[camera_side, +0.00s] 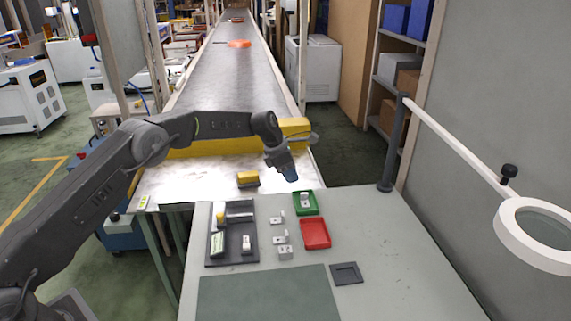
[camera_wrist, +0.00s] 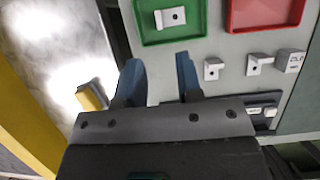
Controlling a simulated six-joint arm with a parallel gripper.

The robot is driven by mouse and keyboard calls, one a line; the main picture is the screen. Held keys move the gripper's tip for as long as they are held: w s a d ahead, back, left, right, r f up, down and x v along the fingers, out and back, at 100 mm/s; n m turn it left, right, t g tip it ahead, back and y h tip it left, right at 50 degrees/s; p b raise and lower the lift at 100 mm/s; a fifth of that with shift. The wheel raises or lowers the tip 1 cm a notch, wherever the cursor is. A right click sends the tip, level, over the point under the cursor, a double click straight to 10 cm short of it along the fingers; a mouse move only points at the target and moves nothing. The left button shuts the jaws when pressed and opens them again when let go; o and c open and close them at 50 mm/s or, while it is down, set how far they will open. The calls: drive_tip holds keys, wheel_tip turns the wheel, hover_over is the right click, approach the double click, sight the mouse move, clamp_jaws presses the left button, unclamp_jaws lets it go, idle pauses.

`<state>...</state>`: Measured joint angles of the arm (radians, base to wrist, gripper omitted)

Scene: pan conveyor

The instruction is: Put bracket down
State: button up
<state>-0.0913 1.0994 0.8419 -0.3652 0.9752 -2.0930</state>
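My gripper (camera_side: 288,173) is above the bench's back edge, by the green tray (camera_side: 294,207). In the wrist view my gripper (camera_wrist: 158,72) has its two dark blue fingers apart with nothing between them. A small pale bracket (camera_wrist: 171,17) with a dark hole lies inside the green tray (camera_wrist: 156,38), beyond the fingertips and apart from them. That bracket also shows in the side view (camera_side: 305,201). Two similar brackets (camera_wrist: 213,69) (camera_wrist: 258,63) lie loose on the grey bench.
A red tray (camera_side: 327,245) sits in front of the green one. A dark compartment tray (camera_side: 217,262) holds several parts at left. A small block (camera_side: 286,253), a dark square frame (camera_side: 359,281) and a green mat (camera_side: 265,298) lie on the bench. A yellow block (camera_side: 248,177) sits behind, before the conveyor (camera_side: 235,85).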

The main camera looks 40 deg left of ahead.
drive_tip(key=shift+v, duration=1.9)
drive_tip(key=s+d+r+m+t+y, duration=0.1)
drive_tip(key=s+d+r+m+y, duration=0.1)
drive_tip(key=s+r+m, duration=1.5)
drive_tip(key=s+f+m+t+y, duration=0.1)
drive_tip(key=s+m, duration=0.9)
drive_tip(key=s, duration=1.7)
drive_tip(key=shift+s+d+f, duration=0.15)
drive_tip(key=shift+s+f, duration=0.25)
drive_tip(key=shift+f, duration=0.15)
